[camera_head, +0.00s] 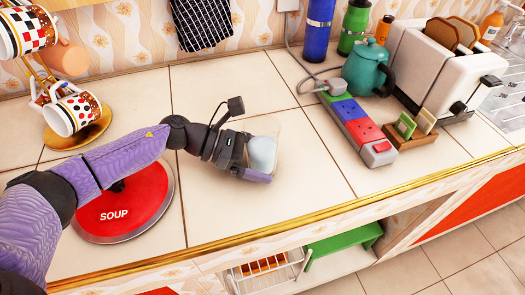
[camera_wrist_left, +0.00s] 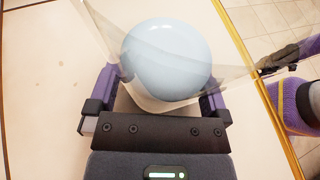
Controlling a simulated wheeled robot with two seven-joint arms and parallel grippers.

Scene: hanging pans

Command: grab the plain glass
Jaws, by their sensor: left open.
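A clear plain glass (camera_head: 279,131) stands on the tiled counter in the middle of the head view. A smooth pale blue rounded thing (camera_head: 262,155) shows within its outline. In the left wrist view the clear glass (camera_wrist_left: 104,42) and the pale blue thing (camera_wrist_left: 165,60) fill the space ahead of my palm. My left gripper (camera_head: 250,157) is open, with purple fingers on either side of the glass; whether they touch it cannot be told. In the left wrist view a dark gripper (camera_wrist_left: 284,59), my right one, hangs past the counter edge; its jaws are unclear.
A red soup lid (camera_head: 125,205) lies under my left arm. A mug stand (camera_head: 85,130) is at the left. A power strip (camera_head: 358,128), teal kettle (camera_head: 367,68), toaster (camera_head: 425,65) and small wooden holder (camera_head: 410,137) stand right. Bare tiles surround the glass; the gold counter edge (camera_head: 300,218) is in front.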

